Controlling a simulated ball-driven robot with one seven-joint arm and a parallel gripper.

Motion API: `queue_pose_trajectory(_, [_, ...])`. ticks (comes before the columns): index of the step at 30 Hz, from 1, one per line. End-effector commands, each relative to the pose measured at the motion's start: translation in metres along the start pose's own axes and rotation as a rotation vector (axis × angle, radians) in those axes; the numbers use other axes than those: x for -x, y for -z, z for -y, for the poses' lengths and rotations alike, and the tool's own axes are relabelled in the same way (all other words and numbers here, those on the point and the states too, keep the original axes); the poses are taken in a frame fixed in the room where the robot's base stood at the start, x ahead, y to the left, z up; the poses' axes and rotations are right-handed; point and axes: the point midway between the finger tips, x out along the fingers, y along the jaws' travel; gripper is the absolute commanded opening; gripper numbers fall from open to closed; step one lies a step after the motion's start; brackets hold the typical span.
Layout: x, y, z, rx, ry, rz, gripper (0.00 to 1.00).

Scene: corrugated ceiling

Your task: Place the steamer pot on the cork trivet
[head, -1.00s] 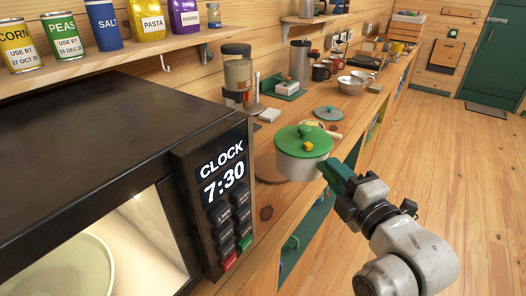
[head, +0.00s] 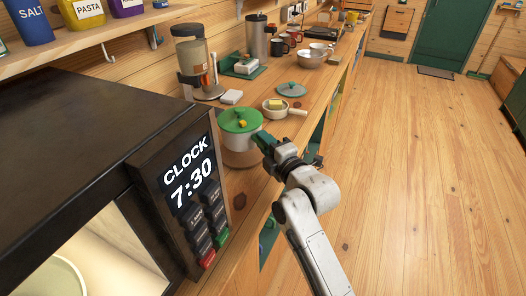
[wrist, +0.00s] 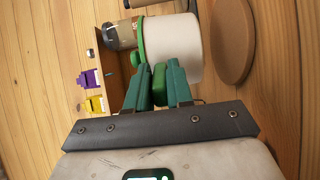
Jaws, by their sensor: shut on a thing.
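The steamer pot (head: 240,157) has a pale body, a green lid with a green knob, and a small yellow piece on the lid. It is upright over the counter, just right of the microwave. My gripper (head: 262,139) is shut on its green side handle; in the wrist view the green fingers (wrist: 159,86) clasp the handle, with the white pot wall (wrist: 174,42) beyond. The cork trivet (wrist: 234,40) is a round brown disc beside the pot's base in the sideways wrist view, apparently below it. I cannot pick out the trivet in the head view.
The black microwave (head: 85,130) stands close left of the pot. Behind the pot are a small pan (head: 272,112), a grey lid (head: 291,90), a white block (head: 231,97) and a blender (head: 192,62). A shelf (head: 110,38) is above. Open floor lies right.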

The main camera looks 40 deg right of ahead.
Motion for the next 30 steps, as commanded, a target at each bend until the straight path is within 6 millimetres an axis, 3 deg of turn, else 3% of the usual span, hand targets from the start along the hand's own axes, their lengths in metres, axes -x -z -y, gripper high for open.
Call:
queue_pose_trajectory(7, [-0.014, -0.002, 0.016, -0.001, -0.002, 0.001, 0.0])
queue_pose_trajectory(14, [-0.012, -0.002, 0.042, -0.002, -0.003, 0.001, 0.0])
queue_pose_trajectory(26, [-0.012, -0.001, 0.047, -0.001, -0.004, 0.0, 0.0])
queue_pose_trajectory(27, [-0.012, -0.001, 0.047, -0.001, -0.001, 0.0, 0.24])
queue_pose_trajectory(30, [-0.012, -0.001, 0.047, -0.001, -0.001, 0.0, 0.34])
